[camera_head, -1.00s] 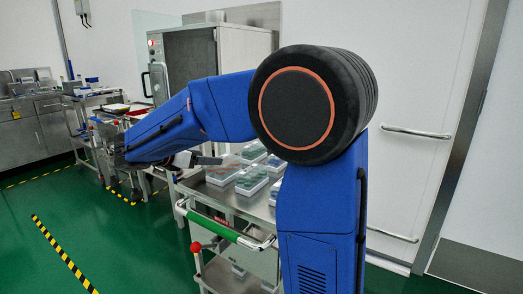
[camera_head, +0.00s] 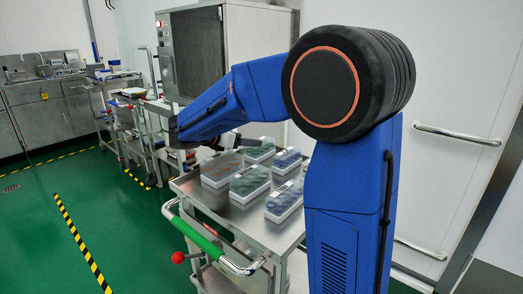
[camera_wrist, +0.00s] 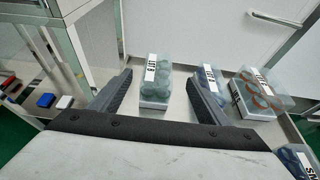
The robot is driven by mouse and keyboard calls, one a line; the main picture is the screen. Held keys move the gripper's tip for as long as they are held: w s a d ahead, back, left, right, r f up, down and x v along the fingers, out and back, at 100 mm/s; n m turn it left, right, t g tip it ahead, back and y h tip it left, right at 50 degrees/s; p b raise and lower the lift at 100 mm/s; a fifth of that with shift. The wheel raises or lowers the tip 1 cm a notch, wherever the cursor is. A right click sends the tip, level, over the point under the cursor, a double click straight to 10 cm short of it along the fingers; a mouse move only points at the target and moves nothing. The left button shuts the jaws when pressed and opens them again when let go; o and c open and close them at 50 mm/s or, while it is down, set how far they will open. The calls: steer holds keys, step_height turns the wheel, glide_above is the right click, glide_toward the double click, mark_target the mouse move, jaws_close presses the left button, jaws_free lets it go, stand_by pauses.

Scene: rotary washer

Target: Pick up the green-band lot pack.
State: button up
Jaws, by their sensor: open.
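Several clear-lidded lot packs with white bases stand on the cart top. Two hold greenish contents: a front green pack (camera_head: 250,183) and a rear green pack (camera_head: 260,149). In the wrist view a pale green pack (camera_wrist: 157,82) with a white label stands in line between my fingers, beyond their tips. I cannot make out a distinct green band. My gripper (camera_wrist: 160,77) is open and empty. In the head view my forearm mostly hides it, with a fingertip showing near the rear packs.
An orange-content pack (camera_head: 221,169) and blue packs (camera_head: 285,202) (camera_head: 288,160) stand close by on the steel cart (camera_head: 232,214). The cart has a green handle (camera_head: 200,236). A steel cabinet (camera_head: 230,50) stands behind. Green floor is open at left.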

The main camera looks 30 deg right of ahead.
mark_target(264, 140)
steer(key=x, duration=1.2)
steer(key=shift+w+r, duration=0.1)
steer(key=shift+w, duration=0.05)
steer(key=c, duration=1.3)
